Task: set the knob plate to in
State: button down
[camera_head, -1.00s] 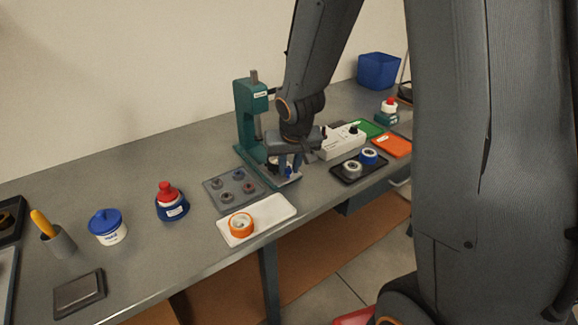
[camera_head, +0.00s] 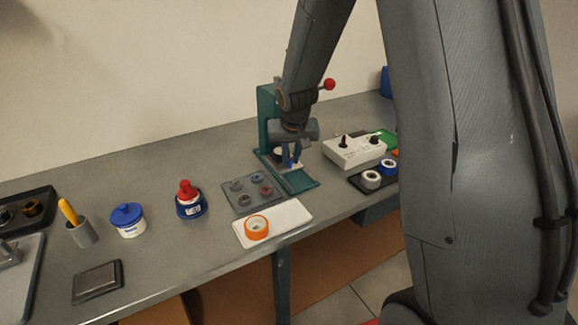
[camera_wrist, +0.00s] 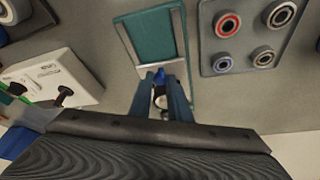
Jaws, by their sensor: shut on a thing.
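The teal press (camera_head: 266,108) stands on the bench, with a teal base (camera_head: 301,183) that has metal rails along its sides. The base also fills the upper middle of the wrist view (camera_wrist: 150,36). A small metal knob plate (camera_wrist: 179,69) lies between the rails, close to the press column in the head view. Its blue knob (camera_wrist: 160,75) is between my fingertips. My gripper (camera_wrist: 161,84) is shut on the knob. In the head view my gripper (camera_head: 291,162) is low at the press, and my fingers hide much of the plate.
A grey tray of bearings (camera_head: 254,195) and a white tray (camera_head: 300,214) with an orange tape roll (camera_head: 257,228) lie left and in front of the press. A white control box (camera_head: 354,151) stands to the right. A red-ball lever (camera_head: 329,84) shows behind my wrist.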

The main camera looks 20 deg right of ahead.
jog(key=shift+w+a+r, duration=0.1)
jog(key=shift+w+a, duration=0.15)
jog(key=shift+w, duration=0.7)
jog(key=c, duration=1.6)
grip_release()
jog(key=shift+c, duration=0.2)
jog(key=b+v, duration=0.1)
jog(key=v, duration=0.6)
jog(key=shift+r+b, duration=0.3)
jog(key=shift+b, duration=0.1)
jog(key=shift+s, duration=0.2)
jog(key=s+f+n+g, duration=0.1)
jog(key=s+f, duration=0.2)
jog(key=s, duration=0.9)
jog(key=s+a+f+g, duration=0.1)
jog(key=s+f, duration=0.3)
jog(key=s, duration=0.9)
jog(key=shift+n+g+y, duration=0.3)
jog(key=shift+n+g, duration=0.1)
jog(key=shift+g, duration=0.3)
